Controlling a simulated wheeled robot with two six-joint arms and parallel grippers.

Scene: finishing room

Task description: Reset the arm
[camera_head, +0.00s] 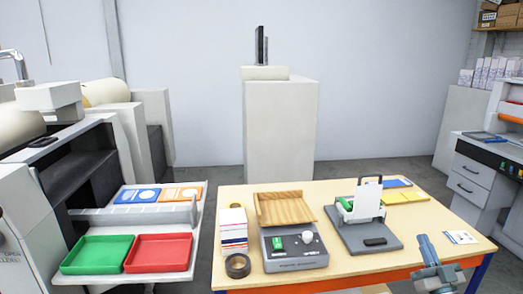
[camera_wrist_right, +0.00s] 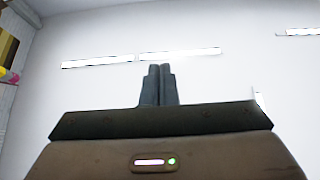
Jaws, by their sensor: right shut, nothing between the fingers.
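My right gripper (camera_head: 425,246) shows at the lower right of the head view, at the front right edge of the table (camera_head: 340,268). In the right wrist view its two dark fingers (camera_wrist_right: 158,84) are together, with nothing between them. The fingers point up, toward a pale wall and ceiling lights. My left gripper is not in the head view.
On the table stand a wooden tray (camera_head: 285,208), a grey device (camera_head: 293,248), a tape roll (camera_head: 238,265), a card stack (camera_head: 233,228) and a grey stand (camera_head: 365,240). Green (camera_head: 98,254) and red (camera_head: 158,252) trays sit on the left machine's shelf. A drawer cabinet (camera_head: 480,180) stands at right.

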